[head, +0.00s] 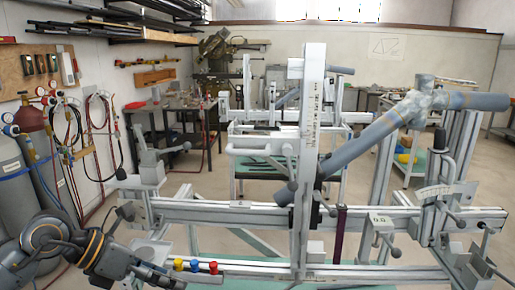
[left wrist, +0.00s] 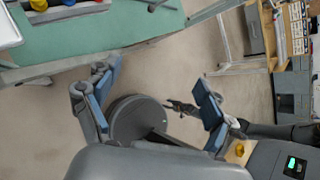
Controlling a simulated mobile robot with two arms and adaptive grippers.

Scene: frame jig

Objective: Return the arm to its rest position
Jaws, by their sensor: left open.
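My left arm (head: 92,248) comes in at the lower left of the head view, in front of the frame jig. My left gripper (head: 155,272) is low beside the near rail, partly hard to make out there. In the left wrist view the left gripper (left wrist: 152,88) has its two blue-padded fingers wide apart with nothing between them. Bare floor and a round grey part show behind the fingers. The frame jig (head: 345,217) holds grey tubes (head: 370,137), one slanting up to the right. My right gripper is not in view.
Red, yellow and blue knobs (head: 196,266) stand near the left gripper. Gas cylinders (head: 14,180) and hoses line the left wall. A green surface (left wrist: 90,35) with a yellow object (left wrist: 38,5) is at the upper left in the wrist view. Open floor lies left of the jig.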

